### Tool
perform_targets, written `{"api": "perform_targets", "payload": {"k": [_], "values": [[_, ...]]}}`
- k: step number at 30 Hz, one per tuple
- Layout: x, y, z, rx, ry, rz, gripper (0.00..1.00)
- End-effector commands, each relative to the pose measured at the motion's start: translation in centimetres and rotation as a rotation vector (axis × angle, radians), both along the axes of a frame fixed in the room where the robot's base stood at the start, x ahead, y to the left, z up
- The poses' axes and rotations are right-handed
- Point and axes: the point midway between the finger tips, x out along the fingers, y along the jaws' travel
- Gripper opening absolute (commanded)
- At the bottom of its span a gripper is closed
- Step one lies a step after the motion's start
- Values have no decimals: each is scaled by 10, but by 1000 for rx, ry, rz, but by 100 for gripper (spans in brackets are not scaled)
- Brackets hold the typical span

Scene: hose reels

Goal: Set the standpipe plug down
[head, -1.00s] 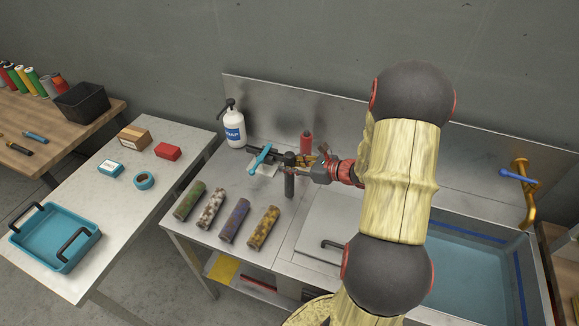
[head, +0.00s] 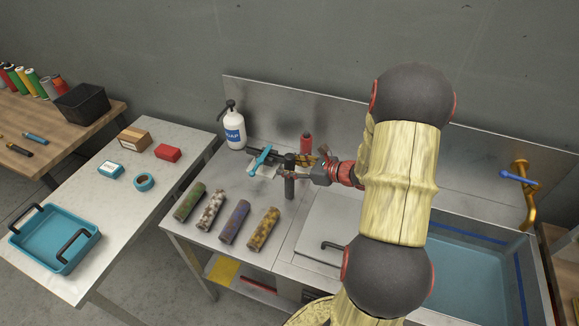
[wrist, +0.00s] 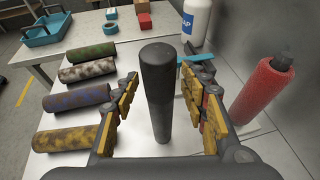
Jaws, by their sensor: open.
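The standpipe plug (head: 289,178) is a dark grey cylinder standing upright on the steel counter, left of the lidded section. In the wrist view the plug (wrist: 157,90) rises between the two fingers, with a visible gap on each side. My gripper (wrist: 160,100) is open around it, its yellow-padded fingers apart. In the head view my gripper (head: 300,168) reaches in from the right at plug height.
Several mottled rolls (head: 235,221) lie left of the plug. A water-filled basin (head: 467,270) is at right. Bare counter lies in front of the plug.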

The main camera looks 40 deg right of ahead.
Motion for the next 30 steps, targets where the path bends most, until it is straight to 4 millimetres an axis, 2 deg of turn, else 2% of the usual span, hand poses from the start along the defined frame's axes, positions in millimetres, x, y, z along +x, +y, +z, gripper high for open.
{"api": "perform_targets", "payload": {"k": [5,18,23,26,29,30], "values": [[-14,-6,10,-1,-1,-4,44],[-88,-32,42,-1,-1,-4,44],[-101,-35,47,-1,0,-1,44],[-102,-28,52,-20,1,30,44],[-96,2,65,-96,8,145,44],[-93,21,72,-145,12,215,44]]}}
